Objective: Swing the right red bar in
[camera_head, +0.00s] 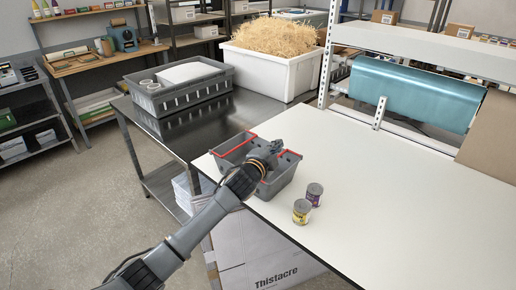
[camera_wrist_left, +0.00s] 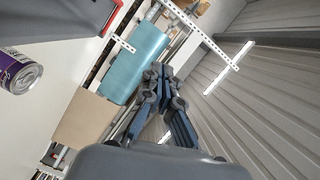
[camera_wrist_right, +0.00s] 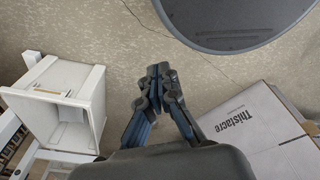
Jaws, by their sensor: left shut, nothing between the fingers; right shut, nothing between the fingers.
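A grey tote (camera_head: 279,186) with red bars at its rim stands at the left end of the white table. The left red bar (camera_head: 236,145) runs along the far left rim. The right red bar (camera_head: 292,153) shows at the right rim, partly hidden by my left gripper. My left gripper (camera_head: 277,146) is shut and empty, over the tote; whether it touches the bar I cannot tell. In the left wrist view its fingers (camera_wrist_left: 160,72) are together, and a tote corner with a red edge (camera_wrist_left: 88,32) shows at upper left. My right gripper (camera_wrist_right: 160,70) is shut and empty, away from the tote.
A purple can (camera_head: 314,193) and a yellow can (camera_head: 301,211) stand close right of the tote. The white table (camera_head: 400,215) is clear further right. A blue roll (camera_head: 415,93) hangs behind. A Thistacre carton (camera_wrist_right: 240,135) stands below the table.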

